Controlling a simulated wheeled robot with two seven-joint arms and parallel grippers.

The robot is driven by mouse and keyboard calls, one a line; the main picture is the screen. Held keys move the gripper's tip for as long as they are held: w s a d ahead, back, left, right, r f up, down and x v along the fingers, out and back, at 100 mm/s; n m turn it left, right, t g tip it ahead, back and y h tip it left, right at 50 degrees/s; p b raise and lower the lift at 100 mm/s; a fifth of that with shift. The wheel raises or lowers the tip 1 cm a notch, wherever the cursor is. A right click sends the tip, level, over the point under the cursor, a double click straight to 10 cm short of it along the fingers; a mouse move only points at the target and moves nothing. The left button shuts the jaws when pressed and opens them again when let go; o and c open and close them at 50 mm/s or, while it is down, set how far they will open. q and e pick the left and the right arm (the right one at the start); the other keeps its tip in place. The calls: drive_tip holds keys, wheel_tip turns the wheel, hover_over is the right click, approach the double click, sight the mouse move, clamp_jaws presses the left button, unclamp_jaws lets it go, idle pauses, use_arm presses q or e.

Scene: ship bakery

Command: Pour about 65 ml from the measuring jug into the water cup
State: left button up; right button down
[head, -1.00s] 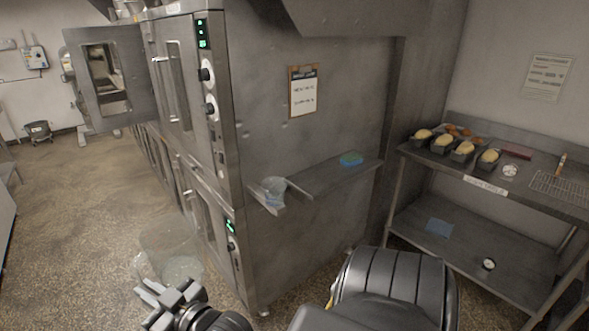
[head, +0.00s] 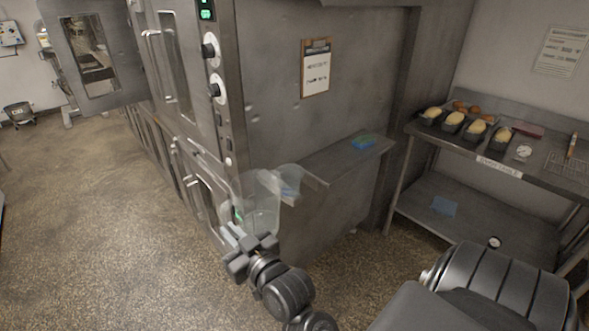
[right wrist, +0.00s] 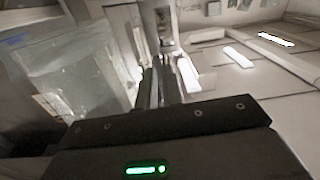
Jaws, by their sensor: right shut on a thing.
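The clear measuring jug (head: 262,212) is held in my right gripper (head: 250,246), which is shut on it. The jug looks close to upright, in front of the oven corner; its liquid level is hard to read. The clear water cup (head: 290,181) stands at the left end of the narrow steel shelf, just right of and behind the jug's rim in the head view. The two overlap in the picture, so I cannot tell the gap. No stream shows between them. In the right wrist view the jug (right wrist: 75,85) fills the left side. My left gripper is out of view.
The steel shelf (head: 330,163) on the oven's side carries a blue-green sponge (head: 364,142). The steel oven (head: 217,140) is close to the jug's left. A rack (head: 480,215) with loaf tins stands at right.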

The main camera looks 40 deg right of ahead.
drive_tip(key=w+p, duration=0.4)
drive_tip(key=w, duration=0.3)
drive_tip(key=shift+f+h, duration=0.25)
drive_tip(key=shift+h, duration=0.05)
drive_tip(key=shift+w, duration=0.1)
drive_tip(key=shift+r, duration=0.1)
